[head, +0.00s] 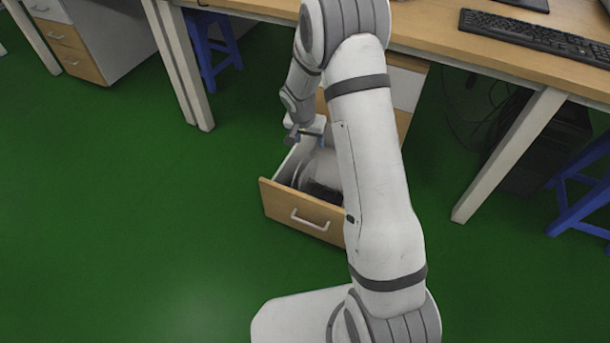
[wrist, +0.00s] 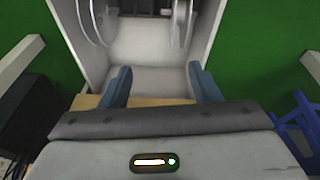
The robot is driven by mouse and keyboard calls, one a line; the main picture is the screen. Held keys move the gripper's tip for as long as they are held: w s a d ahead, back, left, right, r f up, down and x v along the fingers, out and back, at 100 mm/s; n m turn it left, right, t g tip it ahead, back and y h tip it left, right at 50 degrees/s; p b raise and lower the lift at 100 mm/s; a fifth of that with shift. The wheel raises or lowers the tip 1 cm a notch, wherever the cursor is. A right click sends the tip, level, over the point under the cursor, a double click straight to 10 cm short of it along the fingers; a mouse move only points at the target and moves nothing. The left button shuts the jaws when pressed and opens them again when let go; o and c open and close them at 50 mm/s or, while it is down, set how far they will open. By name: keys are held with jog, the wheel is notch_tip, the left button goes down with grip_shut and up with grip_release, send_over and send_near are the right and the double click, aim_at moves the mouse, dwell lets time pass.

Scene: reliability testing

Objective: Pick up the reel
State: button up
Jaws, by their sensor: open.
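The reel (wrist: 182,22) lies in an open drawer (head: 293,215). In the wrist view its two pale round flanges stand apart at the top, with a dark middle between them, cut by the frame edge. In the head view the reel (head: 306,176) shows as a pale disc beside a dark part, partly hidden by my arm. My gripper (wrist: 158,68) is open and empty. In the wrist view its two blue-grey fingers point toward the bare drawer floor, short of the reel. In the head view my gripper (head: 308,136) is over the drawer's rear part.
The wooden desk (head: 440,38) overhangs behind the drawer, with a keyboard (head: 535,38) on top. White desk legs (head: 508,155) stand either side. A blue stool (head: 585,200) is at right. The green floor (head: 130,220) is clear at left.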

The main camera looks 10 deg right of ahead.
aim_at(304, 164)
jog(key=shift+m, duration=0.7)
jog(key=w+f, duration=0.1)
jog(key=f, duration=0.4)
jog(key=w+a+f, duration=0.1)
jog(key=w+f, duration=0.1)
jog(key=f, duration=0.4)
jog(key=w+f+b, duration=0.1)
jog(key=f, duration=0.4)
jog(key=shift+w+a+f, duration=0.25)
jog(key=shift+w+f, duration=0.15)
jog(key=x, duration=0.1)
jog(key=b+x, duration=0.1)
jog(key=x, duration=0.1)
jog(key=b+x, duration=0.1)
jog(key=x, duration=0.1)
jog(key=shift+w+d, duration=0.35)
jog(key=shift+r, duration=0.1)
jog(key=shift+s, duration=0.1)
grip_shut()
